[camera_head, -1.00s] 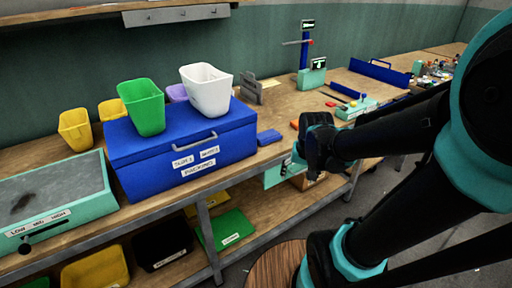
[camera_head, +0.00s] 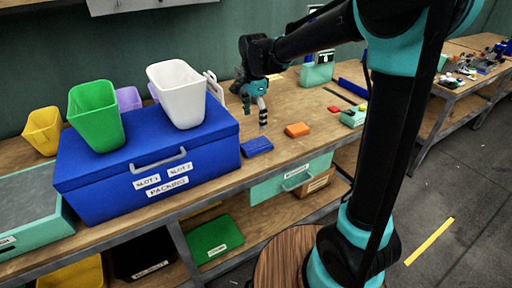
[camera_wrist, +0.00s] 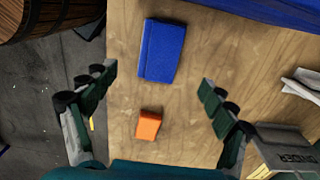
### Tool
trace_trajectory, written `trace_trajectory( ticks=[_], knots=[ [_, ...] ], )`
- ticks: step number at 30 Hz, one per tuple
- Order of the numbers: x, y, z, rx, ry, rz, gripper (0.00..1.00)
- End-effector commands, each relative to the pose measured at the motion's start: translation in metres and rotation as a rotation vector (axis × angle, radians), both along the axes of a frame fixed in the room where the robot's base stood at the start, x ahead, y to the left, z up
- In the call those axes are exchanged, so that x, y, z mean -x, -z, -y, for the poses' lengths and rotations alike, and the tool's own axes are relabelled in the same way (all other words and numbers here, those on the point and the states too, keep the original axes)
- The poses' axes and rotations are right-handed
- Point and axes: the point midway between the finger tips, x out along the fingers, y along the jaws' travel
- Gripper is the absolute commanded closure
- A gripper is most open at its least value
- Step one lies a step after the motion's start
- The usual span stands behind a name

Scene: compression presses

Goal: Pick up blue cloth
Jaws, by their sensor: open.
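The blue cloth (camera_head: 257,147) is a small flat folded block on the wooden bench, just right of the large blue box. It also shows in the wrist view (camera_wrist: 162,50), at the upper middle near the blue box's edge. My gripper (camera_head: 262,118) points down above the bench, behind and near the cloth in the head view. In the wrist view my gripper (camera_wrist: 155,85) is open, with its fingers wide apart and nothing between them in its grasp. The cloth lies below and beyond the fingertips, not touched.
An orange block (camera_head: 297,129) lies right of the cloth, and in the wrist view (camera_wrist: 149,125) it is nearer my gripper. The blue box (camera_head: 150,168) carries green (camera_head: 96,115) and white (camera_head: 182,95) bins. A grey holder (camera_wrist: 285,148) stands at the wrist view's lower right.

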Motion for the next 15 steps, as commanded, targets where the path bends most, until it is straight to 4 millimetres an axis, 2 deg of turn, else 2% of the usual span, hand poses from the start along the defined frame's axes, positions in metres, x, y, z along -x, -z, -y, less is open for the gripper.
trace_trajectory(
  ticks=[3,7,15],
  knots=[
    [-0.001,0.025,0.0,0.0,0.0,0.0,0.16],
    [-0.001,0.047,0.0,-0.001,0.0,0.001,0.16],
    [-0.001,0.066,0.001,-0.001,0.0,0.001,0.16]
  ],
)
